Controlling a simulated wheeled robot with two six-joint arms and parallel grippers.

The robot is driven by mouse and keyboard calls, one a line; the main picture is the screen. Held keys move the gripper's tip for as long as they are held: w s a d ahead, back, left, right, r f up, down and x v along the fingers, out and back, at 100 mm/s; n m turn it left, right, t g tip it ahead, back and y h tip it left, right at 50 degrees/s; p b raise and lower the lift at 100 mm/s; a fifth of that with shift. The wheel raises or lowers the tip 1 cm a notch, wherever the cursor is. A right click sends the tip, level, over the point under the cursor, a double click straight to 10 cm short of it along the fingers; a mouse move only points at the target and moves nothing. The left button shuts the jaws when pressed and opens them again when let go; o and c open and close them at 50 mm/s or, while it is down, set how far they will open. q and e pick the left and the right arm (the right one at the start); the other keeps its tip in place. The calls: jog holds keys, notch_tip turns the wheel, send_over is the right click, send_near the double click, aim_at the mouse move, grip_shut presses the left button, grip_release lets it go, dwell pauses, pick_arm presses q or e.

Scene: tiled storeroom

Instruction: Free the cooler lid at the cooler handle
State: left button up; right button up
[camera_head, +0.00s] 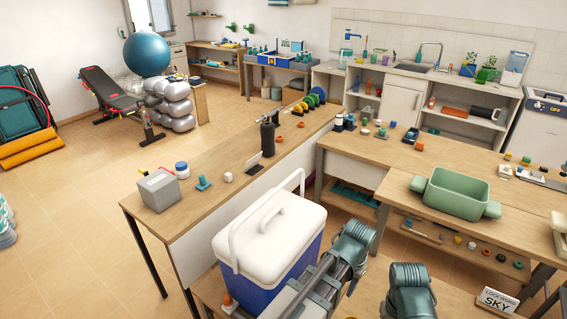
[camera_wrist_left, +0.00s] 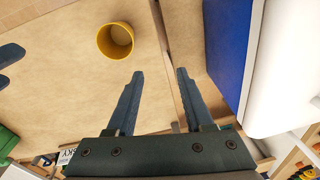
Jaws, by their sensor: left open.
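The cooler has a blue body (camera_head: 285,268) and a white lid (camera_head: 255,242), which looks closed. Its white handle (camera_head: 264,199) stands raised over the lid as an arch. In the left wrist view the blue wall (camera_wrist_left: 221,45) and a white part of the cooler (camera_wrist_left: 285,75) are at the right; I cannot make out the handle there. My left gripper (camera_wrist_left: 160,74) is open, with nothing between its fingers, beside the cooler and apart from it. In the head view its fingers do not show. My right gripper does not show, only part of that arm.
A yellow round container (camera_wrist_left: 115,40) lies ahead of my left fingers. A long wooden bench (camera_head: 222,205) with a grey box (camera_head: 159,191) runs behind the cooler. A green tub (camera_head: 457,193) stands on the right table. Open tiled floor (camera_head: 75,220) is at the left.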

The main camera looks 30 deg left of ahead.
pick_arm(q)
jog(key=w+a+r+t+p, duration=0.2)
jog(key=w+a+r+p, duration=0.8)
jog(key=w+r, duration=0.35)
jog(key=n+t+p, duration=0.1)
jog(key=t+p, duration=0.1)
jog(key=p, duration=0.6)
send_near(291, 177)
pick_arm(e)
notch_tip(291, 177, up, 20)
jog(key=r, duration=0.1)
pick_arm(q)
jog(key=shift+y, duration=0.4)
jog(key=b+x, duration=0.4)
jog(key=b, duration=0.2)
jog(key=b+x, duration=0.4)
jog(key=b, duration=0.3)
jog(key=shift+w+d+f, duration=0.2)
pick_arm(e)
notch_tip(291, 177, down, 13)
pick_arm(q)
jog(key=shift+r, duration=0.1)
jog(key=shift+c, duration=0.3)
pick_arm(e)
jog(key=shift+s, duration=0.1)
pick_arm(q)
grip_shut()
